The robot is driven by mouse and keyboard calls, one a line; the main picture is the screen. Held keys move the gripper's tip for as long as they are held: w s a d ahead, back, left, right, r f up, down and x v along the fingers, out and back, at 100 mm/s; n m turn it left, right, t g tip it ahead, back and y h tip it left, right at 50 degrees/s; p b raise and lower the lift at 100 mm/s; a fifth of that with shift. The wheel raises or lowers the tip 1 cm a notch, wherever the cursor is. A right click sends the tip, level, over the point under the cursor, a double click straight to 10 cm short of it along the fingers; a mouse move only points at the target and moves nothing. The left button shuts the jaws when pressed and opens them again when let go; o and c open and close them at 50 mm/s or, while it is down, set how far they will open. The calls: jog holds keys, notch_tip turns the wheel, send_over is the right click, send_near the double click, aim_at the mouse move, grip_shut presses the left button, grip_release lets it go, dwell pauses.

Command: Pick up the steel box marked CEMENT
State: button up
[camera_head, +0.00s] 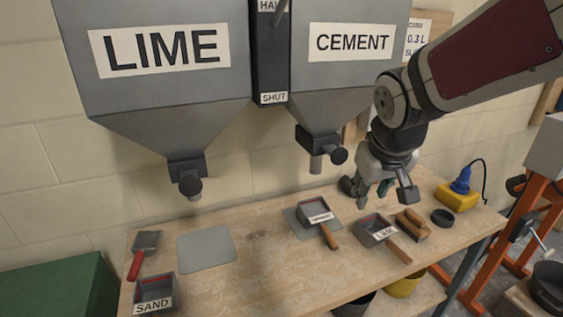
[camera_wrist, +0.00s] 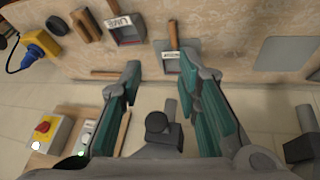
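The steel box with small lettering that appears to read CEMENT (camera_head: 314,209) sits on a grey mat on the bench, its wooden handle pointing toward the front right. In the wrist view the box (camera_wrist: 172,62) shows just beyond the fingers, handle pointing up, partly covered by the right finger. My gripper (camera_head: 379,190) hangs above the back of the bench, to the right of this box and higher than it. In the wrist view my gripper (camera_wrist: 160,64) has its fingers wide apart with nothing between them.
A box marked LIME (camera_head: 372,230) stands to the right, beside a brush (camera_head: 412,224). A box marked SAND (camera_head: 155,293) and a red-handled trowel (camera_head: 143,252) are at left. The CEMENT hopper (camera_head: 345,75) and its spout (camera_head: 317,150) hang above the bench. A bare mat (camera_head: 206,248) lies left.

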jog(key=n+b, duration=0.1)
jog(key=b, duration=0.2)
send_near(327, 230)
jog(key=f, duration=0.1)
jog(key=w+f+b, duration=0.1)
jog(key=f+n, duration=0.1)
jog(key=shift+w+f+y, duration=0.1)
jog(key=shift+w+y, duration=0.2)
jog(key=shift+w, duration=0.05)
jog(key=shift+d+x, duration=0.15)
jog(key=shift+x, duration=1.35)
jog(key=shift+d+x, duration=0.15)
jog(key=shift+x, duration=1.35)
jog(key=shift+s, duration=0.2)
grip_shut()
